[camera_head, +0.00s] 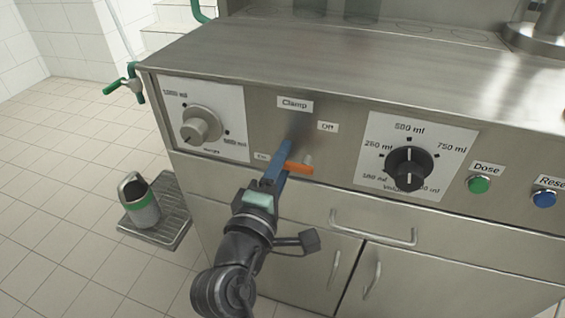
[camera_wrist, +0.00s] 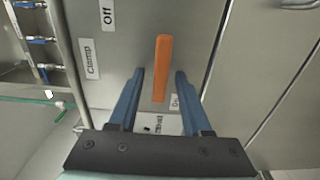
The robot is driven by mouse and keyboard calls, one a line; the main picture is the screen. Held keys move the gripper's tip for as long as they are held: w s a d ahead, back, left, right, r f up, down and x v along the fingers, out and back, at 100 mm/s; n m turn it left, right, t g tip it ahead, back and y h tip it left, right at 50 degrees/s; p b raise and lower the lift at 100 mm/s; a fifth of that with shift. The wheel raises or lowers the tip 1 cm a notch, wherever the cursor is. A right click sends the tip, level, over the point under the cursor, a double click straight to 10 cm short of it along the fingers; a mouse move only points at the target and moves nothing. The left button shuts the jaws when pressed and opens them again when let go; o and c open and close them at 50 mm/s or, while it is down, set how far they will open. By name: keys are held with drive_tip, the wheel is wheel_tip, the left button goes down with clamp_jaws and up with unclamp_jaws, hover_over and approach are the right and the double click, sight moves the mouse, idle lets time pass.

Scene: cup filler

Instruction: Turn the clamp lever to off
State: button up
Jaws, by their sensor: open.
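The clamp lever (camera_head: 299,168) is a short orange bar on the steel front panel, below the Clamp label (camera_head: 294,104). It lies nearly level, with its left end towards the On label (camera_head: 262,156); the Off label (camera_head: 327,126) is up and right of it. My gripper (camera_head: 287,146) is open in front of the panel, its blue fingers hiding part of the lever's left end. In the wrist view the lever (camera_wrist: 161,65) shows between the two fingertips (camera_wrist: 160,75), with a visible gap on each side. Whether the fingers reach its depth is hard to tell.
A grey dial (camera_head: 200,126) is left of the lever, and a black volume knob (camera_head: 408,168) right of it. Further right are a green Dose button (camera_head: 479,184) and a blue button (camera_head: 544,199). A drawer handle (camera_head: 372,230) projects below. A metal cup (camera_head: 139,200) stands on a tray at left.

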sight(311, 138)
clamp_jaws()
drive_tip(key=shift+r+m, duration=0.1)
drive_tip(key=shift+m, duration=0.2)
drive_tip(key=m, duration=0.1)
drive_tip(key=r+m, duration=0.1)
drive_tip(key=m, duration=0.1)
drive_tip(key=shift+d+m, duration=0.1)
drive_tip(key=shift+m, duration=0.2)
drive_tip(key=m, duration=0.1)
drive_tip(key=r+m, duration=0.1)
drive_tip(key=m, duration=0.2)
drive_tip(key=shift+s+d+r+b, duration=0.15)
drive_tip(key=shift+s+d+b, duration=0.05)
drive_tip(key=shift+d+b, duration=0.2)
drive_tip(key=m, duration=0.3)
drive_tip(key=d+m+b, duration=0.1)
drive_tip(key=m, duration=0.1)
drive_tip(key=shift+s+r, duration=0.15)
drive_tip(key=shift+r, duration=0.25)
drive_tip(key=m, duration=0.1)
drive_tip(key=d+m+b, duration=0.1)
drive_tip(key=m, duration=0.2)
drive_tip(key=shift+s+d+r+m, duration=0.15)
drive_tip(key=shift+s+d+m, duration=0.1)
drive_tip(key=shift+m, duration=0.05)
unclamp_jaws()
